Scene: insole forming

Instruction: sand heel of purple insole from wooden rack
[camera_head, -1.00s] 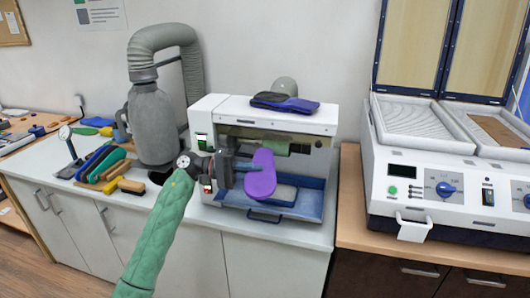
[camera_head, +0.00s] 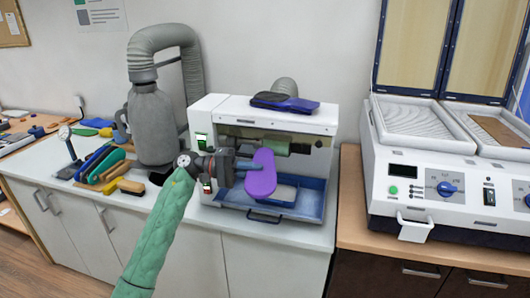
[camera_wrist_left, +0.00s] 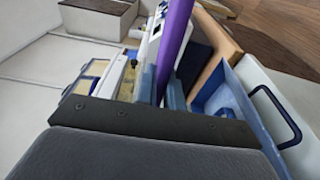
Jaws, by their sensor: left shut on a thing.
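The purple insole (camera_head: 261,174) is held in front of the opening of the white sanding machine (camera_head: 200,112), above its blue tray. My left gripper (camera_head: 240,166) is shut on the insole from its left side. In the left wrist view the insole (camera_wrist_left: 176,35) stands as a narrow purple strip between the fingers (camera_wrist_left: 165,92). The green sanding roller (camera_head: 268,146) is inside the machine, just behind the insole's far end; I cannot tell whether they touch. The wooden rack (camera_head: 104,166) with coloured insoles stands at the left of the counter. My right gripper is not in view.
The blue tray (camera_head: 305,205) juts out below the insole. A dark insole pair (camera_head: 284,102) lies on top of the machine. A grey dust collector (camera_head: 153,125) with a hose stands left of it. A white forming press (camera_head: 425,185) with raised lids is at the right.

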